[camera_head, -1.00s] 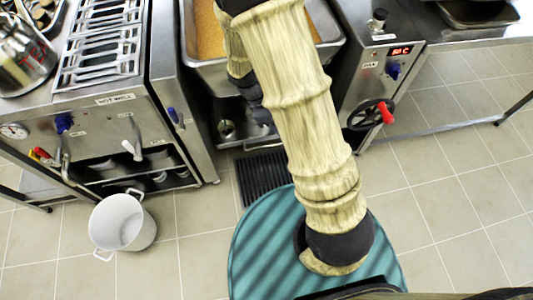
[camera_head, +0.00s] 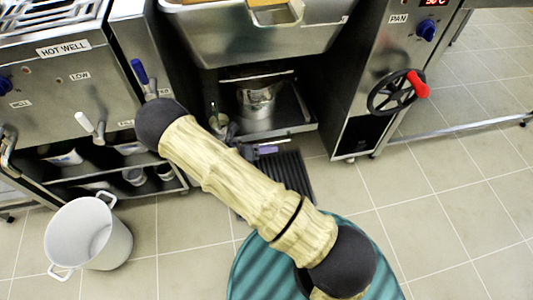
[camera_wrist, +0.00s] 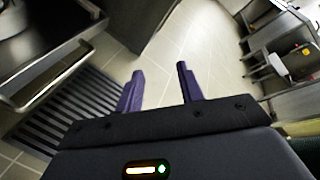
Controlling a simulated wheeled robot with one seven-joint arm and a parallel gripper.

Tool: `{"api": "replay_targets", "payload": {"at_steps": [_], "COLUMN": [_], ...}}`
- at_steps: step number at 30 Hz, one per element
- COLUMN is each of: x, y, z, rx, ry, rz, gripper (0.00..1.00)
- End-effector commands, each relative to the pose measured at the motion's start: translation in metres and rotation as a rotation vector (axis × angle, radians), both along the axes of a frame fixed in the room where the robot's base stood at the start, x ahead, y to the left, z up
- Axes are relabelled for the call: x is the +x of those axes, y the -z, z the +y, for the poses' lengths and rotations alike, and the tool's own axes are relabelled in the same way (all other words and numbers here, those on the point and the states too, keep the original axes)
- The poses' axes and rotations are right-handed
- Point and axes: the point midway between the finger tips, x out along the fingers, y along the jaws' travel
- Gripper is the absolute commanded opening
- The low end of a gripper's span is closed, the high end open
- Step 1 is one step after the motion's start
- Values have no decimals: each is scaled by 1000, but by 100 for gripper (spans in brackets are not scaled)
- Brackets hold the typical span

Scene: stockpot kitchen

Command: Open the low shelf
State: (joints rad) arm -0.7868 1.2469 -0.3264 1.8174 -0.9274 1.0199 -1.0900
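The low shelf (camera_head: 293,128) is a dark metal tray with a pale front edge, low under the steel basin between the two cabinets. A metal pot stands on it. In the wrist view its front with a long bar handle (camera_wrist: 52,76) is at upper left. My gripper (camera_head: 268,149) is low in front of the shelf, partly hidden by my arm. In the wrist view my gripper (camera_wrist: 162,82) has its two purple fingers apart with nothing between them, to the right of the bar and not touching it. How far the shelf is out is hard to tell.
A dark floor grate (camera_head: 292,178) lies below the shelf. A white pot (camera_head: 88,236) stands on the floor at left. The right cabinet has a black wheel with a red knob (camera_head: 418,84). The tiled floor at right is clear.

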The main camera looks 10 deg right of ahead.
Motion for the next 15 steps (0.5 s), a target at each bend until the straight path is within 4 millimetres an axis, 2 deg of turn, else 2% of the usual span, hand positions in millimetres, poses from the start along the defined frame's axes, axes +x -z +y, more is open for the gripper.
{"api": "replay_targets", "payload": {"at_steps": [1, 8, 15], "x": [4, 22, 37], "y": [34, 113, 194], "z": [4, 27, 58], "rx": [-46, -264, -510], "ry": [-52, -276, -495], "rz": [30, 164, 280], "gripper": [38, 38, 38]}}
